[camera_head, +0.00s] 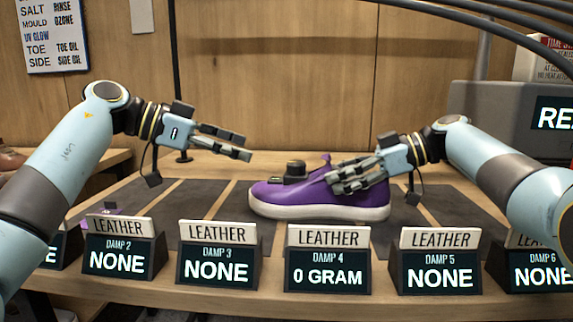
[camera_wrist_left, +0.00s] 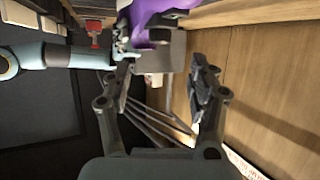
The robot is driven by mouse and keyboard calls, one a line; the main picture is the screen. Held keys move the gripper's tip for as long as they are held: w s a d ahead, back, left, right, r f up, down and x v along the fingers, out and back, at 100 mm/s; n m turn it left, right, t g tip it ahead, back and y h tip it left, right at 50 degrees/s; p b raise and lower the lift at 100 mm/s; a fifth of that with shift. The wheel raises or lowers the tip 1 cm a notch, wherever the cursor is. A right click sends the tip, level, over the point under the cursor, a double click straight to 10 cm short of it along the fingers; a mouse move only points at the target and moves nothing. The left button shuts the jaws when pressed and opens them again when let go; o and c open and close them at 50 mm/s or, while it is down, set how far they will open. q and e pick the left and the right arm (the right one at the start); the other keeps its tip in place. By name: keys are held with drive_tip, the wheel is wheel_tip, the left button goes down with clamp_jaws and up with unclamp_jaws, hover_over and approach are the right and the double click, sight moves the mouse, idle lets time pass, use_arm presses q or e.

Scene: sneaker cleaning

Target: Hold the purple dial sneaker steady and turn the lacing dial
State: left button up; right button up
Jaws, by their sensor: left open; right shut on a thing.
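The purple sneaker (camera_head: 285,195) with a white sole stands upright on the dark mat, toe to the left. Its black lacing dial (camera_head: 296,167) stands up on top of the front part. My right gripper (camera_head: 340,178) is shut on the rear part of the sneaker, its fingers covering part of the upper. My left gripper (camera_head: 238,147) is open and empty, above and left of the dial, apart from the shoe. In the left wrist view, the sneaker (camera_wrist_left: 160,8) is cut off at the top edge, beyond the open left fingers (camera_wrist_left: 163,78).
A row of display stands lines the front edge, including the "DAMP 4" stand (camera_head: 328,268) reading 0 GRAM before the sneaker. A grey machine (camera_head: 495,118) is at the back right. A wooden wall (camera_head: 290,95) closes the back. The mat (camera_head: 195,198) left of the shoe is clear.

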sight(288, 165)
use_arm(q)
drive_tip(key=x, duration=1.1)
drive_tip(key=shift+r, duration=0.15)
drive_tip(key=c, duration=1.1)
drive_tip(key=shift+w+a+m+g+h, duration=0.1)
drive_tip(key=shift+w+m+g+h, duration=0.1)
drive_tip(key=shift+m+g, duration=0.5)
drive_tip(key=shift+w+m+g+h, duration=0.1)
drive_tip(key=shift+m+g+h, duration=0.1)
drive_tip(key=shift+m+g, duration=0.5)
drive_tip(key=shift+w+m+g+h, duration=0.2)
drive_tip(key=shift+m+g, duration=0.4)
drive_tip(key=shift+g, duration=0.2)
drive_tip(key=shift+c, duration=0.2)
drive_tip(key=shift+s+m+g, duration=0.1)
drive_tip(key=shift+m+g, duration=0.2)
drive_tip(key=shift+g, duration=0.1)
drive_tip(key=o, duration=1.1)
drive_tip(key=shift+o, duration=0.2)
